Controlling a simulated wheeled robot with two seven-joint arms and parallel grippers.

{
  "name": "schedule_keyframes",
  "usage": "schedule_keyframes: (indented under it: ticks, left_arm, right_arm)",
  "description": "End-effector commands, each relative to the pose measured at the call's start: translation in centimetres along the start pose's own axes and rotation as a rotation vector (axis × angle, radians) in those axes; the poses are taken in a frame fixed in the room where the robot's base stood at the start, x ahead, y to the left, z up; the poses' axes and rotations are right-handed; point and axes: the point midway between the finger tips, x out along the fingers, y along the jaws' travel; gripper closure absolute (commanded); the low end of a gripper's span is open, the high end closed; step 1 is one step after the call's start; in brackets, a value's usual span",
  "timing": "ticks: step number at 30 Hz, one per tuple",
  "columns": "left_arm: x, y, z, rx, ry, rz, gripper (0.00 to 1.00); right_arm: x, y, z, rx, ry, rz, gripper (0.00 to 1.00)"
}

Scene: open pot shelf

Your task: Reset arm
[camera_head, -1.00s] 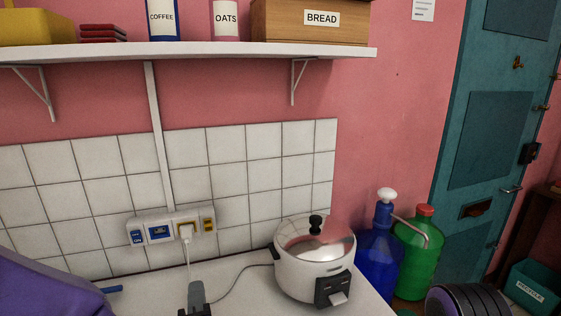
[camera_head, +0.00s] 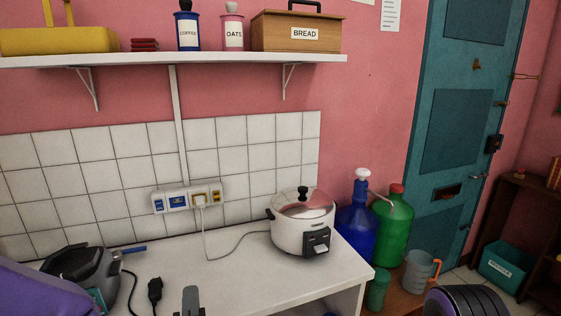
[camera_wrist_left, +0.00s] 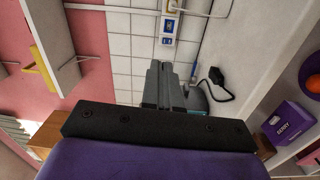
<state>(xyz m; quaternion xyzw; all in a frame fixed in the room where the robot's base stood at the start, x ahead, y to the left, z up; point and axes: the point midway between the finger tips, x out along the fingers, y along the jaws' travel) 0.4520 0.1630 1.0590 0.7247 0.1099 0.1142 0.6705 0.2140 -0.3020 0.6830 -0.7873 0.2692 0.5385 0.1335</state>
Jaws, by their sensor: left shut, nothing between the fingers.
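My left gripper (camera_head: 190,301) shows at the bottom edge of the head view, over the worktop's near part. It is shut and empty, and only its grey tip is in frame. The left wrist view shows its fingers (camera_wrist_left: 157,85) together, with the tiled wall beyond and nothing held. My purple arm cover fills the head view's lower left corner. My right gripper is not in view.
A white rice cooker (camera_head: 302,222) stands on the worktop (camera_head: 245,270), its cord running to the wall socket (camera_head: 189,199). A grey appliance (camera_head: 88,268) and a loose black plug (camera_head: 154,290) lie left of the gripper. Blue (camera_head: 357,222) and green (camera_head: 395,225) bottles stand right.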

Motion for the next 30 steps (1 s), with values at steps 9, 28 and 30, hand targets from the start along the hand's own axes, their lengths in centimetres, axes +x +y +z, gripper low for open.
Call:
schedule_keyframes:
  ticks: [9,28,30]
  left_arm:
    - [1.2,-3.8,1.7,0.360,-0.173,-0.098,1.00]
    - [-10.7,-33.9,-12.3,1.134,-0.650,-0.876,1.00]
    - [-13.7,-36.2,-15.1,1.168,-0.674,-0.976,1.00]
  right_arm:
    - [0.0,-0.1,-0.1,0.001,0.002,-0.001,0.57]
    - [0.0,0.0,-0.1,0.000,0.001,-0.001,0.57]
    - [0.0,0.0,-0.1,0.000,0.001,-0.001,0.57]
